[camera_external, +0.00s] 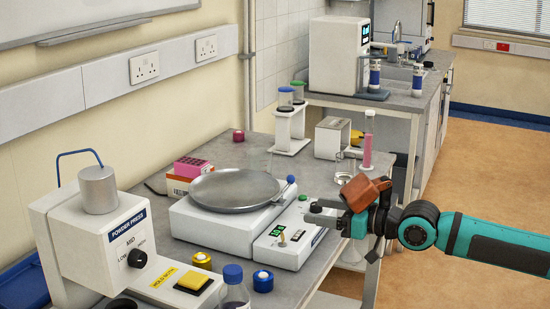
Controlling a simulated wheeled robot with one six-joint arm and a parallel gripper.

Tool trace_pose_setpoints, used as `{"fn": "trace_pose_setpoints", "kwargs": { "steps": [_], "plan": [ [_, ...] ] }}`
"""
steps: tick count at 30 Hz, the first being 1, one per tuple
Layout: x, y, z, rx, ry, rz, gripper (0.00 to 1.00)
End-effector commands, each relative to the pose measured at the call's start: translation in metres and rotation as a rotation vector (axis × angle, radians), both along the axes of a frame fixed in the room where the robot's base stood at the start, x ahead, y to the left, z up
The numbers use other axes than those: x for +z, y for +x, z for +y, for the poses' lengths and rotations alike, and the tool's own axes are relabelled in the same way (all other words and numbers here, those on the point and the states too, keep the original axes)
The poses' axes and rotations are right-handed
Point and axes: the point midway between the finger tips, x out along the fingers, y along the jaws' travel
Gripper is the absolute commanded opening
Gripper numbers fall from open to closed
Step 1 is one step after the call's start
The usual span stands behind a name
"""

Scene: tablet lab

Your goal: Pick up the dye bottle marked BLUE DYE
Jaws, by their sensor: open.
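No label reading BLUE DYE is legible in the external view. A clear bottle with a blue cap (234,287) stands at the bottom edge, partly cut off, its label not readable. Two blue-and-white cylinders, one left (374,76) and one right (418,80), stand on the far bench. My gripper (318,212) is open and appears empty, pointing left near the right end of the balance-like device, well apart from the bottle.
A white device with a round grey plate (234,188) fills the bench middle. The powder press (110,240) stands at left front. A yellow round item (201,261), a red one (238,135), a pink tube rack (192,167) and a white stand (291,130) are also on the bench.

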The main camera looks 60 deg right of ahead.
Motion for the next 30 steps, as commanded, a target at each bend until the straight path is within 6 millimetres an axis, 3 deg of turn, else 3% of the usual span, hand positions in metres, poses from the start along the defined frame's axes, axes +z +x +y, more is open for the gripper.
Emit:
{"fn": "trace_pose_setpoints", "kwargs": {
  "steps": [11, 17, 30],
  "plan": [
    [0.003, 0.005, 0.003, 0.007, 0.017, 0.026, 0.61],
    [0.015, 0.036, 0.019, 0.035, 0.130, 0.202, 0.61],
    [0.043, 0.099, 0.080, -0.028, 0.405, 0.751, 0.61]
  ]
}}
